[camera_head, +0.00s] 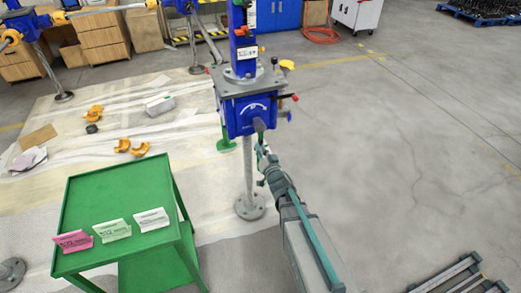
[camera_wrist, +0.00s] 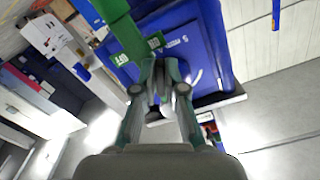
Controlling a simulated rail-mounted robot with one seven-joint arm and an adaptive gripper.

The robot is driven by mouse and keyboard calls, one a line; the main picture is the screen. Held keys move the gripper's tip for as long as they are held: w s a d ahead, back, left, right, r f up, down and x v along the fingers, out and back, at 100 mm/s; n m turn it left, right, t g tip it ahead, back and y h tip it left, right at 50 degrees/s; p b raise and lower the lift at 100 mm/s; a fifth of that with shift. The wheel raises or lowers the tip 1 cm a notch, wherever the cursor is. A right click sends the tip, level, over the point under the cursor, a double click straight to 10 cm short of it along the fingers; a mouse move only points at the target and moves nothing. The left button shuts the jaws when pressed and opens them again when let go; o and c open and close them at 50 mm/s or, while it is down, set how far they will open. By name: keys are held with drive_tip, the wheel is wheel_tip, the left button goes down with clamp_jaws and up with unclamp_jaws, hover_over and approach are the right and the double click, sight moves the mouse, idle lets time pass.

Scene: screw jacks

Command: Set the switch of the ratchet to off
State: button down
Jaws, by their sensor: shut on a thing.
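The ratchet unit is a blue box (camera_head: 243,112) under a grey plate on a jack, with a white curved scale on its front. Its switch, a dark lever (camera_head: 259,126), hangs below the scale. My gripper (camera_head: 262,146) reaches up from below to the lever's lower end. In the wrist view the blue box (camera_wrist: 207,45) fills the upper middle, and my gripper's two fingers (camera_wrist: 160,77) close together on the lever in front of it. The fingers hide most of the lever there, so its exact setting is hard to read.
A green table (camera_head: 118,190) with several small label cards stands at the left. A grey post (camera_head: 248,175) on a round foot carries the jack. Yellow parts (camera_head: 140,150) lie on the floor sheet. Open floor (camera_head: 400,130) lies to the right; a grey frame (camera_head: 450,278) is bottom right.

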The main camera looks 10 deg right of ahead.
drive_tip(key=shift+f+b, duration=0.15)
drive_tip(key=shift+b, duration=0.25)
drive_tip(key=shift+w+d+n+b, duration=0.1)
drive_tip(key=shift+d+n+b, duration=0.35)
drive_tip(key=shift+n+b, duration=1.05)
drive_tip(key=shift+w+d+n+b, duration=0.1)
drive_tip(key=shift+d+n+b, duration=0.35)
drive_tip(key=shift+n+b, duration=1)
drive_tip(key=shift+d+n+b, duration=0.45)
drive_tip(key=shift+n+b, duration=0.55)
drive_tip(key=shift+n, duration=0.95)
drive_tip(key=c, duration=1.2)
unclamp_jaws()
drive_tip(key=shift+c, duration=0.2)
